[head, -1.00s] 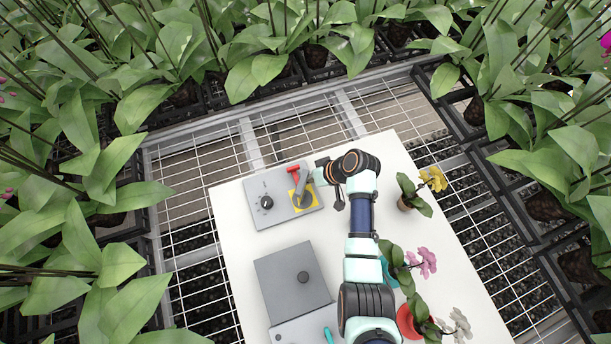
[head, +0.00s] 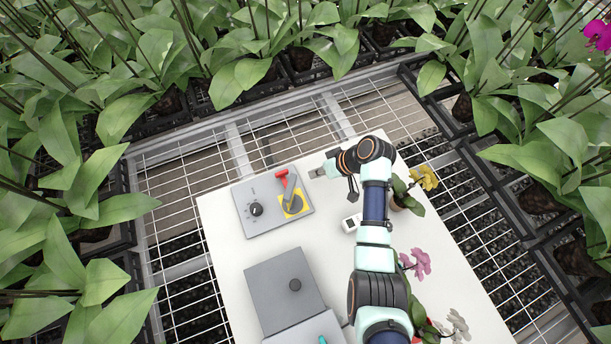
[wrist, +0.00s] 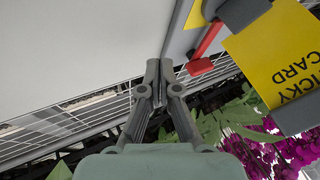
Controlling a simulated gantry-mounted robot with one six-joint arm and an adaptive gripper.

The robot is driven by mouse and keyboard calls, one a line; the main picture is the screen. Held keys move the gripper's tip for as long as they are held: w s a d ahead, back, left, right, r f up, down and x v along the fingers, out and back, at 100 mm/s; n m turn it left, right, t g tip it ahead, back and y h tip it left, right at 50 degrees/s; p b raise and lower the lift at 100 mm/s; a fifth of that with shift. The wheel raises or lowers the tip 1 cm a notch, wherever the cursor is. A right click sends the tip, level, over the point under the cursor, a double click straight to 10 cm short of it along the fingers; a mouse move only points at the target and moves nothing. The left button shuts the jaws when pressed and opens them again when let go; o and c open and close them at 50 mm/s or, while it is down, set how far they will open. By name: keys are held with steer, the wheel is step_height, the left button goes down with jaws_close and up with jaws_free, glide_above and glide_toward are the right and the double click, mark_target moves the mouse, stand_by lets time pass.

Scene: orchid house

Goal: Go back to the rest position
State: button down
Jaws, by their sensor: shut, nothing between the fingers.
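My gripper (head: 314,173) is shut and empty above the white table, just right of the grey control panel (head: 243,190). In the wrist view my gripper (wrist: 160,68) shows its two fingers together with nothing between them. The panel carries a black knob (head: 256,209) and a grey lever with a red handle (head: 281,177) on a yellow plate (head: 294,212). In the wrist view the red handle (wrist: 205,52) and the yellow sticky card (wrist: 283,50) are close to the right of the fingers, apart from them.
A grey box (head: 277,300) with a dark knob stands at the front left of the white table (head: 222,250). Potted orchids with yellow (head: 423,178), pink (head: 416,263) and white flowers line the right side. Dense orchids surround the bench.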

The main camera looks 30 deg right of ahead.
steer(key=p+v, duration=0.1)
steer(key=v, duration=0.6)
steer(key=shift+a+r, duration=0.2)
steer(key=shift+a, duration=0.15)
steer(key=shift+s, duration=0.1)
